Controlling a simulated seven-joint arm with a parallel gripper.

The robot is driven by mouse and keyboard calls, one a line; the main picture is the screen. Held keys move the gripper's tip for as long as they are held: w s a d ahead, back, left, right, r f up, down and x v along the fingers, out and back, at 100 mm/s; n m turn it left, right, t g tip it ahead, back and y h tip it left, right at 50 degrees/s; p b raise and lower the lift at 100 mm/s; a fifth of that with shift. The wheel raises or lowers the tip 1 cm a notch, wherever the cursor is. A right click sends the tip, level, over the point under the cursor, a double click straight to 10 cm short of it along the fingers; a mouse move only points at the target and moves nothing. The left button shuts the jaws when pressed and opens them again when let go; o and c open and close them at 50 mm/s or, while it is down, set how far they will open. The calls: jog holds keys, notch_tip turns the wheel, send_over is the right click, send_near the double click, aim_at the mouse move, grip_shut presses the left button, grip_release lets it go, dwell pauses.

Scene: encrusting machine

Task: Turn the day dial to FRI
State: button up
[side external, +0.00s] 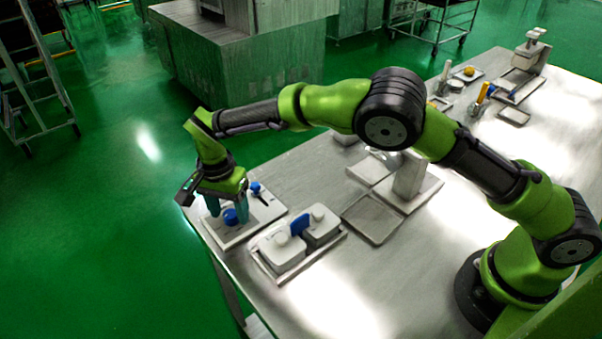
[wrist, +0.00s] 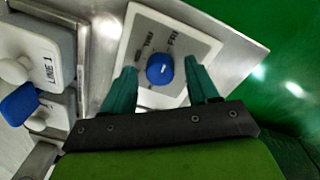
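The blue day dial (wrist: 161,68) sits on a grey-and-white panel (wrist: 146,30) in the wrist view. A small pale mark shows on top of it. Printed labels lie around it; one at the upper right looks like FRI, and another at the upper left is hard to read. My gripper (wrist: 159,70) is open, with one teal finger on each side of the dial and gaps visible. In the side external view, my gripper (side external: 227,211) points down over the blue dial (side external: 231,217), at the table's left corner.
A second blue knob (side external: 255,188) stands on the same panel, behind the gripper. A tray (side external: 282,277) with two white lidded boxes and a blue piece lies close by; a box reads LINE 1 in the wrist view (wrist: 47,75). An empty tray (side external: 372,219) lies farther right.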

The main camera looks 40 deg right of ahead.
aim_at(226, 212)
notch_tip(226, 212, up, 17)
jog(key=shift+w+a, duration=0.2)
jog(key=shift+w, duration=0.15)
dwell(0.3)
jog(key=shift+f, duration=0.1)
